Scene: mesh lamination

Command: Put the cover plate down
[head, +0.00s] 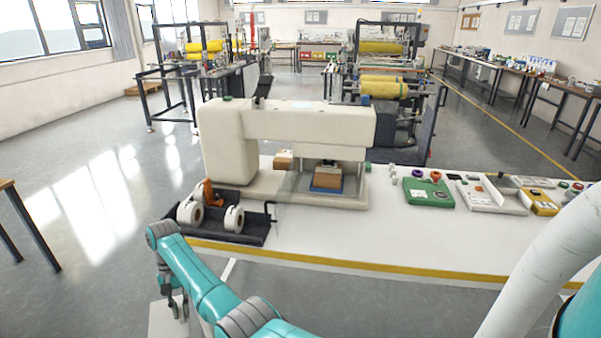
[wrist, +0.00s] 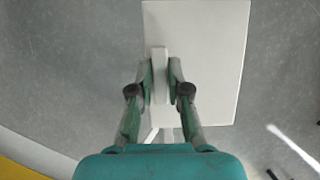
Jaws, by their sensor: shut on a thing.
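The cover plate is a flat white rectangle that shows in the wrist view (wrist: 212,65), with a narrow raised white bar on it. My gripper (wrist: 160,70) is shut on that bar, with one finger on each side. In the head view my gripper (head: 178,303) hangs at the lower left, in front of the white table (head: 375,245). The plate's pale edge (head: 160,320) shows below it. The plate is over the grey floor, beside the table rather than over it. Its lower part is cut off in the head view.
A cream press machine (head: 300,122) stands on the table, with a brown block (head: 327,180) on a blue base under its head. A black tray (head: 245,228) with white rolls is at the table's left end. A green box (head: 428,193) is to the right. Bare table lies along the front.

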